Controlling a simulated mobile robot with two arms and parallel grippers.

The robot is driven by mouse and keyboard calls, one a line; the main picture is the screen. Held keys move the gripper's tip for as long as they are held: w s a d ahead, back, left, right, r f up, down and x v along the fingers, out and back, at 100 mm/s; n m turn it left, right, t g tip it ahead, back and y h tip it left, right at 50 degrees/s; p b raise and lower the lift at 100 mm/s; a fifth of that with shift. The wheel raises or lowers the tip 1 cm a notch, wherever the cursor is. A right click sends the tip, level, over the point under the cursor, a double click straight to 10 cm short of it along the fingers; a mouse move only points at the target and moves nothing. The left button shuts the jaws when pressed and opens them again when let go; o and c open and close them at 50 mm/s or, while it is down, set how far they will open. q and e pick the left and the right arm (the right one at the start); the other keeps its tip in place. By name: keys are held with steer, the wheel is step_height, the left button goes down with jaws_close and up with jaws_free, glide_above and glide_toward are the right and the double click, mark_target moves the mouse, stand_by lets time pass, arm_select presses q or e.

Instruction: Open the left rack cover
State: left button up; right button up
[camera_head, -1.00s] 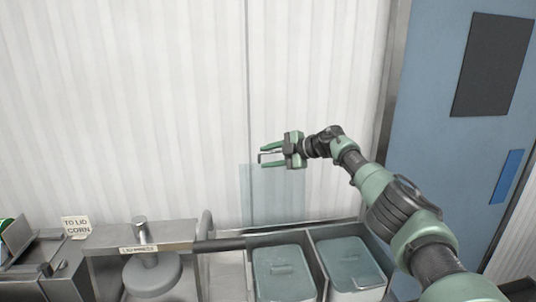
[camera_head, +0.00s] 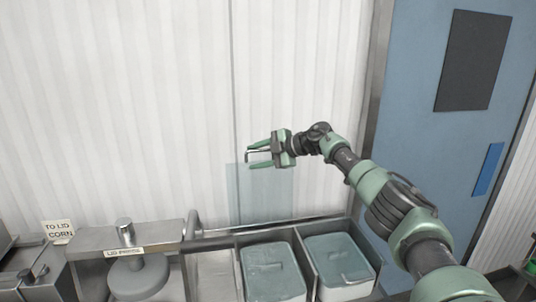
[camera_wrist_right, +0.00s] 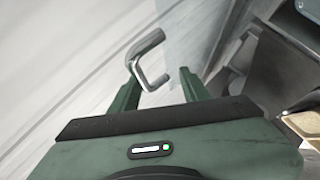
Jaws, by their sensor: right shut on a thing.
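A clear, faintly blue cover pane (camera_head: 260,195) stands upright behind the left lidded bin (camera_head: 273,272) in the head view, against the white wall. A bent metal handle (camera_wrist_right: 145,52) shows at the fingers in the right wrist view. My right gripper (camera_head: 256,154) is at the top edge of the pane, shut on this handle. The fingers (camera_wrist_right: 160,84) lie on either side of the handle's lower end. The join between handle and pane is not clear. My left gripper is not in view.
A second lidded bin (camera_head: 340,262) stands right of the first. A lid press (camera_head: 137,275) and a sign (camera_head: 58,231) are at the left. A blue door (camera_head: 440,150) stands at the right, behind my right arm.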

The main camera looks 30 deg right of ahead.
steer(key=b+v, duration=0.2)
steer(key=v, duration=0.4)
steer(key=shift+d, duration=0.35)
steer(key=shift+s+d+r, duration=0.1)
steer(key=shift+s+d, duration=0.1)
